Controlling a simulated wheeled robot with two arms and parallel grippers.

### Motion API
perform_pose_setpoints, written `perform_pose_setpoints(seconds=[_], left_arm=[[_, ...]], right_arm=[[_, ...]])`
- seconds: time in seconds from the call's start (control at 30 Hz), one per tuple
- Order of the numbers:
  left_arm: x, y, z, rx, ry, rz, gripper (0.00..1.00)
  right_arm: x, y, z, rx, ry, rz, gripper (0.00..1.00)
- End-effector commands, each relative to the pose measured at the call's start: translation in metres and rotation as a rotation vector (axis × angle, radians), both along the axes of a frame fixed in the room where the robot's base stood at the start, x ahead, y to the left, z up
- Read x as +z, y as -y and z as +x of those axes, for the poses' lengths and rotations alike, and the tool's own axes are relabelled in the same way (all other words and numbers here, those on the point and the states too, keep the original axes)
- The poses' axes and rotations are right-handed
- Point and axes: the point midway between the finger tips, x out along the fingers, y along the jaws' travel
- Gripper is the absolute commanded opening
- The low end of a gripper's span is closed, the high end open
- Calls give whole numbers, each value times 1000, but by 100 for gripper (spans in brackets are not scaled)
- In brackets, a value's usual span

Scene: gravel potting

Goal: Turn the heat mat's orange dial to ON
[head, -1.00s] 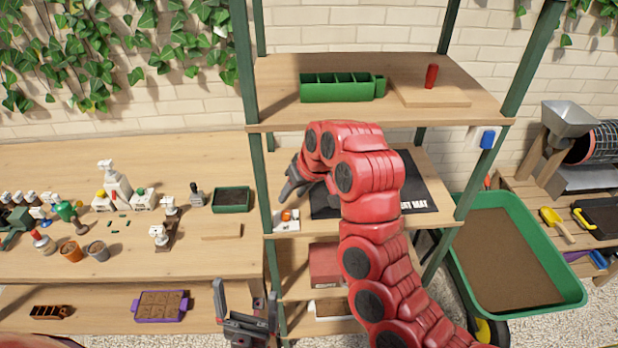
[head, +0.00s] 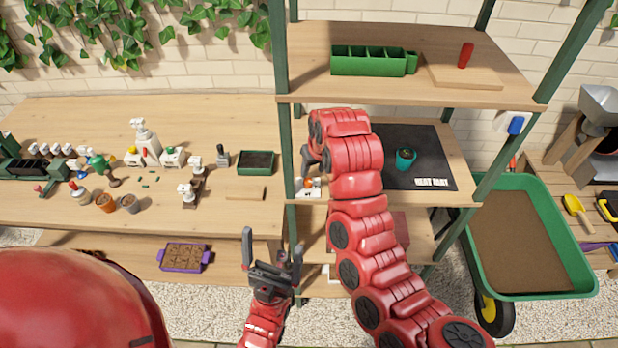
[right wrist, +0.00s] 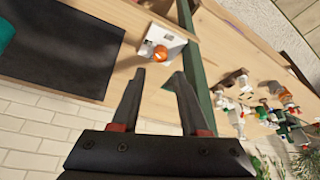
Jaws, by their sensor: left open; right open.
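The black heat mat (head: 428,150) lies on the rack's middle shelf. Its white control box (head: 312,193) with the orange dial sits at that shelf's left front corner, partly behind my right arm. In the right wrist view, the orange dial (right wrist: 160,53) on the white box (right wrist: 172,38) shows just beyond my right fingertips. My right gripper (right wrist: 159,75) is open and empty, apart from the dial in the picture. In the head view it is mostly hidden by its arm. My left gripper (head: 272,258) is open and empty, low in front of the rack. The dial's setting is too small to read.
A teal pot (head: 405,159) stands on the mat. Green rack posts (head: 282,60) rise beside the control box. The upper shelf holds a green divided tray (head: 368,62). A bench (head: 60,215) with bottles and pots is at left, a green wheelbarrow (head: 548,292) at right.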

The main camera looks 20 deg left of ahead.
Motion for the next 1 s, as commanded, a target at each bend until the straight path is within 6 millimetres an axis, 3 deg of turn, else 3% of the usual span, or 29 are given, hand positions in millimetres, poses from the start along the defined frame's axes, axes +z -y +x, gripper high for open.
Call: perform_pose_setpoints(seconds=[0.1, 0.43, 0.7, 1.0], left_arm=[[17, 0, 0, 0, 0, 0, 100], [33, 0, 0, 0, 0, 0, 100], [37, 0, 0, 0, 0, 0, 100], [36, 0, 0, 0, 0, 0, 100]], right_arm=[[-18, -5, 7, 1, -5, -6, 44], [-63, -17, 20, 4, -3, -7, 44], [-76, -20, 24, 2, -2, -2, 44], [-77, -21, 25, 1, -1, 0, 44]])
